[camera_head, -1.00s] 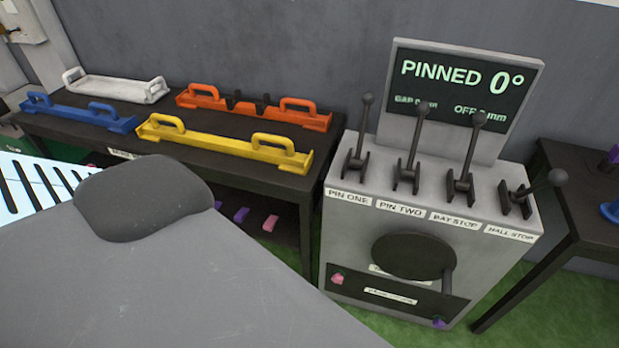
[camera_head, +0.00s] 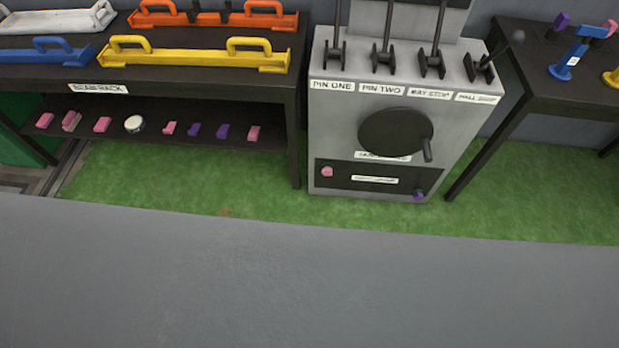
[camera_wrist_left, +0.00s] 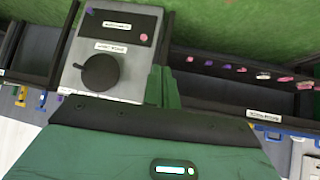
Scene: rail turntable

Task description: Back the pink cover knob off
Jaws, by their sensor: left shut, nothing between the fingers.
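The pink cover knob (camera_head: 327,172) sits at the left end of the dark cover panel (camera_head: 340,180), low on the front of the grey lever cabinet (camera_head: 345,130). A purple knob (camera_head: 418,196) sits at the panel's other end. In the left wrist view the cabinet appears upside down, with the pink knob (camera_wrist_left: 143,37) near the panel's right end. My left gripper (camera_wrist_left: 165,72) shows there as green fingers, shut and empty. In that picture it lies below the pink knob, apart from it. My left gripper is not in the head view, and my right gripper is in neither view.
A round black wheel with a crank handle (camera_head: 428,150) projects above the panel. Levers stand on top. A beam rack (camera_head: 200,85) is left, with pink and purple pieces on its lower shelf. A dark table (camera_head: 520,70) is right.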

